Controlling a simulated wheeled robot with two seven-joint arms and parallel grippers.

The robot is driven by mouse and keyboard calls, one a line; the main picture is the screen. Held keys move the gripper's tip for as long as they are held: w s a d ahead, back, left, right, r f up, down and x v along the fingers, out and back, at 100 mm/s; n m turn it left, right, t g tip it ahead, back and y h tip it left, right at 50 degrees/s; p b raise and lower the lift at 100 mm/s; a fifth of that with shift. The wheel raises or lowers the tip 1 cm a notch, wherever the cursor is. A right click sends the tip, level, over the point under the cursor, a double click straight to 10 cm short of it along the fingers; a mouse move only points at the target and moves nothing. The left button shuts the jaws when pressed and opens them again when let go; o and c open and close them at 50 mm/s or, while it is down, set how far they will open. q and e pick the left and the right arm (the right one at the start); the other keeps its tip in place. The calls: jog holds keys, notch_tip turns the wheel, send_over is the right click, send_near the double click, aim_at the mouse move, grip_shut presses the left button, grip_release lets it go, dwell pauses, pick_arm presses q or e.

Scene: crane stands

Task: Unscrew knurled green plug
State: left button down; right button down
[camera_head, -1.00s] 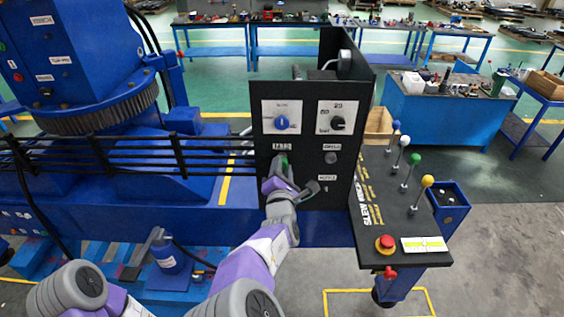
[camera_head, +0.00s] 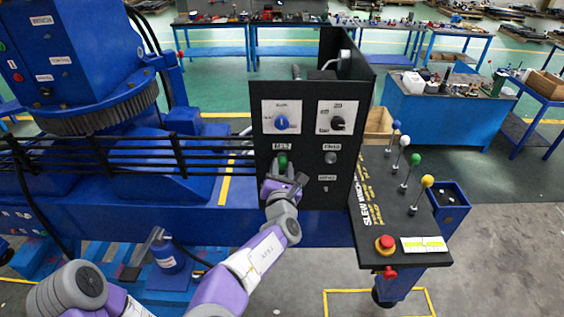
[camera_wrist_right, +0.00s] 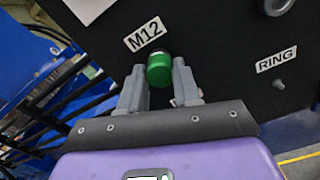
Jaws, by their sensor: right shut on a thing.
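The knurled green plug (camera_head: 283,162) sits on the front of the black panel (camera_head: 266,190), below the left dial. In the right wrist view the green plug (camera_wrist_right: 159,69) stands between my right gripper's two grey fingers, just under the M12 label (camera_wrist_right: 145,34). My right gripper (camera_head: 284,168) is shut on the plug; it also shows in the right wrist view (camera_wrist_right: 160,88). The plug's base at the panel is partly hidden. My left gripper is not in view in the head camera.
A blue dial (camera_head: 282,122) and a black dial (camera_head: 337,123) are above on the panel. A grey knob (camera_head: 330,158) is right of the plug. A slanted console (camera_head: 400,215) with coloured levers and a red button (camera_head: 385,243) stands at right. Black railings (camera_head: 190,155) run at left.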

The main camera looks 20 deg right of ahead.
jog(key=n, duration=0.5)
jog(key=shift+f, duration=0.25)
jog(key=c, duration=0.7)
grip_release()
jog(key=shift+r, duration=0.15)
jog(key=shift+c, duration=0.8)
